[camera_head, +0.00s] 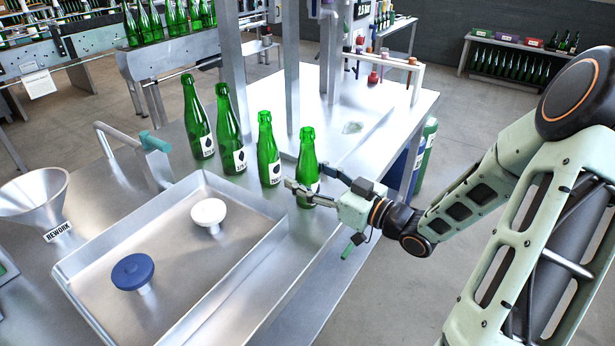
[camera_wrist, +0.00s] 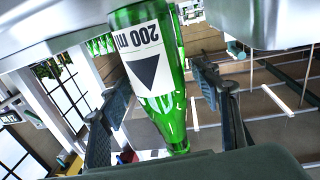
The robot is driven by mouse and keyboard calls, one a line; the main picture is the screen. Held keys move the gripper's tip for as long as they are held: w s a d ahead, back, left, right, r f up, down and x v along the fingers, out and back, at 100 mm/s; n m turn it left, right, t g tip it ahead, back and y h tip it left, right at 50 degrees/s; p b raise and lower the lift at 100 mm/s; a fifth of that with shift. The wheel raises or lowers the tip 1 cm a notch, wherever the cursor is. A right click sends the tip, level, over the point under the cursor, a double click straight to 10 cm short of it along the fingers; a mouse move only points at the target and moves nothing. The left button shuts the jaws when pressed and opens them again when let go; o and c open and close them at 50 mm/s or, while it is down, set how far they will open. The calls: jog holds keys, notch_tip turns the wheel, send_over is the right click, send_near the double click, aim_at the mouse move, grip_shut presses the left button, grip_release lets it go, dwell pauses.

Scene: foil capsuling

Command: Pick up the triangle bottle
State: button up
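The triangle bottle is a green glass bottle (camera_head: 307,160) standing upright at the right end of a row on the metal table. In the wrist view the bottle (camera_wrist: 147,70) appears upside down, its white label showing a black triangle and "200 ml". My gripper (camera_head: 311,180) is at the bottle's lower body, with a finger on either side. In the wrist view my gripper (camera_wrist: 155,95) is open around the bottle, with gaps visible between the fingers and the glass. The bottle's lower label is partly hidden by the fingers in the head view.
Three more green bottles (camera_head: 268,150) (camera_head: 229,130) (camera_head: 197,118) stand to the left in the row. A metal tray (camera_head: 85,295) in front holds a white knob (camera_head: 208,212) and a blue knob (camera_head: 132,270). A metal post (camera_head: 292,70) rises behind the bottles. A funnel (camera_head: 35,200) is at left.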

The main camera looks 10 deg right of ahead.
jog(key=c, duration=1.2)
jog(key=shift+c, duration=0.2)
jog(key=shift+r, duration=0.15)
